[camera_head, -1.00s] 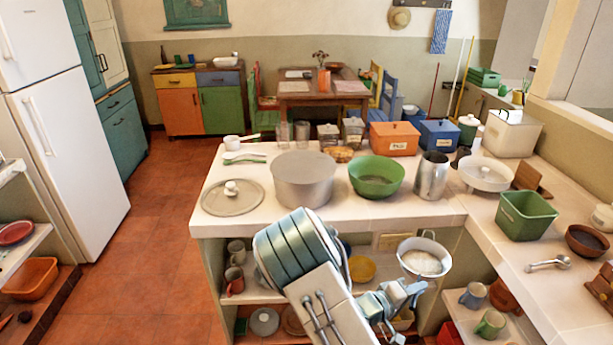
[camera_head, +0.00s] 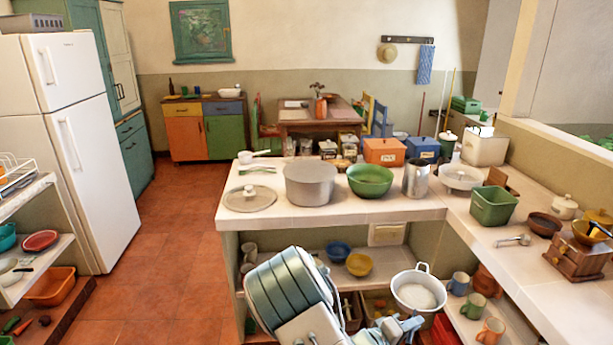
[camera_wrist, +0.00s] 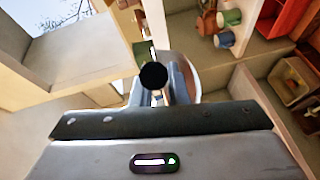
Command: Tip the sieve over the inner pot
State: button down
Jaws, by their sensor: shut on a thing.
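The sieve (camera_head: 418,290) is a white, round bowl with small loops on its rim, holding white contents. My gripper (camera_head: 405,328) is shut on the sieve's handle, with the bowl roughly level in front of the counter, below its top. In the wrist view the fingers (camera_wrist: 166,88) close around a dark round handle end (camera_wrist: 153,76). Part of the sieve's pale bowl (camera_wrist: 187,68) shows behind them. A wide grey metal pot (camera_head: 310,185), likely the inner pot, stands uncovered on the counter, up and left of the sieve; its inside is mostly hidden.
A round lid (camera_head: 250,198) lies left of the pot. A green bowl (camera_head: 370,181), a metal jug (camera_head: 416,180) and a white colander-like dish (camera_head: 461,177) stand to its right. The counter (camera_head: 370,213) has a clear front strip. Bowls and mugs fill the shelf below.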

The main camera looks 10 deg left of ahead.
aim_at(308, 183)
jog(key=u, duration=2.55)
jog(key=i, duration=1.35)
jog(key=z, duration=3.15)
jog(key=i, duration=0.45)
jog(key=z, duration=0.05)
